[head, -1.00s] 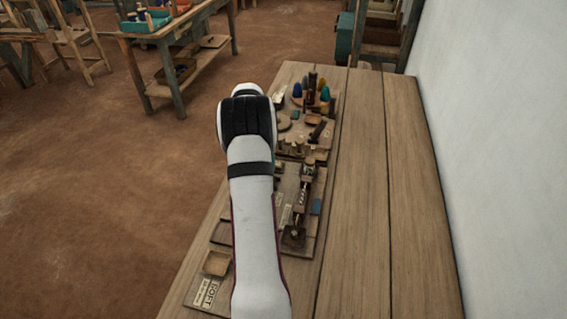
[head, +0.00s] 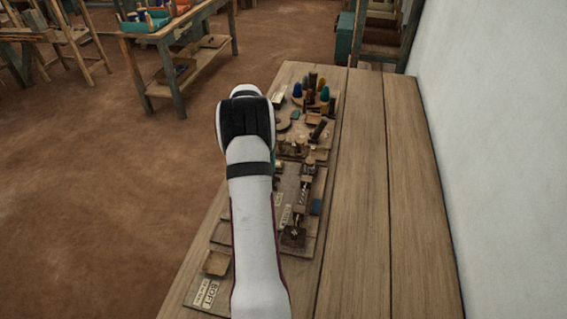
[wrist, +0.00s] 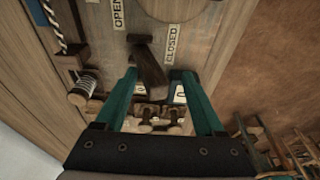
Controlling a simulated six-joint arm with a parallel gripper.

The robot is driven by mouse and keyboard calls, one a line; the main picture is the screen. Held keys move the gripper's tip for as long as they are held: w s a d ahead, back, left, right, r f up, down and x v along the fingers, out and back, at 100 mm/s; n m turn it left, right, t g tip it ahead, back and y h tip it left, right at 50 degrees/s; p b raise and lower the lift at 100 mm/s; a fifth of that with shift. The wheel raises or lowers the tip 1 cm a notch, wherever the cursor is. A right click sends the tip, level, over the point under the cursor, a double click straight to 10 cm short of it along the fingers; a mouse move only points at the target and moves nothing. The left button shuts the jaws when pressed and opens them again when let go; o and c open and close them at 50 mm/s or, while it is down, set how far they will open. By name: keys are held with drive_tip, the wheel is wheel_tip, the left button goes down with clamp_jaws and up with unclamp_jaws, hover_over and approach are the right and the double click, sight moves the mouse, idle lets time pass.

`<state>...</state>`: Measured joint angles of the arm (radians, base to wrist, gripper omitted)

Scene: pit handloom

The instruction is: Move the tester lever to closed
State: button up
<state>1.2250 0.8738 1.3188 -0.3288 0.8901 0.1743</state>
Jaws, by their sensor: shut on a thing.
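In the wrist view the tester lever (wrist: 151,72) is a dark brown wooden handle. It rises from a board (wrist: 205,45) between a label reading OPEN (wrist: 118,12) on the left and a label reading CLOSED (wrist: 172,43) on the right. My gripper (wrist: 157,78) has teal fingers on either side of the handle and is shut on it. I cannot tell how far the lever is turned towards either label. In the head view my arm hides the lever, and only a sliver of teal shows beside it.
A thread-wound spool (wrist: 83,88) lies left of the fingers, with a twisted cord (wrist: 52,22) above it. Small wooden pegs (wrist: 160,118) stand behind the fingers. The workbench (head: 365,210) is clear on its right side, up to the white wall (head: 490,130).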

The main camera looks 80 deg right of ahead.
drive_tip(key=shift+r, duration=3.35)
drive_tip(key=w+a+r+n, duration=0.1)
drive_tip(key=w+a+r, duration=0.25)
drive_tip(key=a, duration=0.35)
drive_tip(key=w+a+r+n+t+y, duration=0.1)
drive_tip(key=w+a+r+n, duration=0.1)
drive_tip(key=w+a, duration=0.3)
drive_tip(key=w+a+r+n, duration=0.1)
drive_tip(key=w+a+r, duration=0.15)
drive_tip(key=a, duration=0.55)
drive_tip(key=a+r+n+y, duration=0.1)
drive_tip(key=a+r+n, duration=0.2)
drive_tip(key=a, duration=1.3)
drive_tip(key=s+a+f+n+y, duration=0.1)
drive_tip(key=s+a+n, duration=0.1)
drive_tip(key=s+a, duration=0.5)
drive_tip(key=s+a+f+n+g+y, duration=0.1)
drive_tip(key=s+a+f+n, duration=0.1)
drive_tip(key=s+a, duration=0.6)
drive_tip(key=a+n, duration=0.1)
drive_tip(key=a, duration=0.2)
drive_tip(key=shift+a, duration=0.2)
